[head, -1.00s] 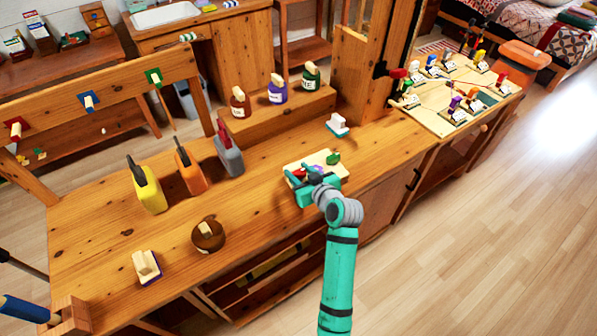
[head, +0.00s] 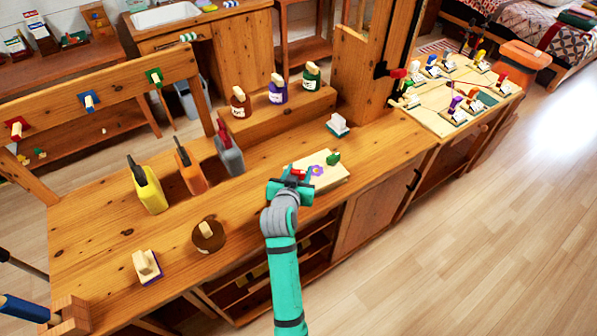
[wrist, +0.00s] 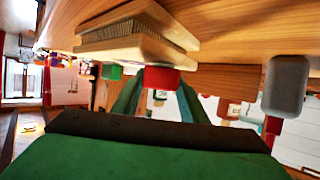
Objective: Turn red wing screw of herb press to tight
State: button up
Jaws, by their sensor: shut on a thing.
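The herb press is a pale wooden block (head: 325,181) lying on the workbench, with a purple flower mark on top. Its layered wooden boards (wrist: 135,45) fill the upper part of the wrist view. The red wing screw (head: 298,173) is at its left end and also shows between my fingers in the wrist view (wrist: 162,78). A green wing screw (head: 333,158) is at the far right corner. My teal gripper (head: 290,184) is shut on the red wing screw, its fingers (wrist: 158,100) on either side. The screw's shaft is hidden.
A white-topped brush (head: 338,125) stands behind the press. A round brown item (head: 208,238) lies front left. The bench between the bottles and the press is clear.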

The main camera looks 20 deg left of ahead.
jog(key=m+h, duration=0.5)
jog(key=h, duration=0.1)
jog(key=shift+a+r, duration=0.1)
jog(key=shift+a, duration=0.05)
jog(key=m+g+h, duration=0.2)
jog(key=m+h, duration=0.1)
jog(key=shift+w, duration=0.1)
jog(key=shift+m+g+h, duration=0.6)
jog(key=shift+m+h, duration=0.3)
jog(key=shift+d, duration=0.25)
jog(key=o, duration=1)
jog(key=shift+o, duration=0.2)
jog(key=v, duration=1.1)
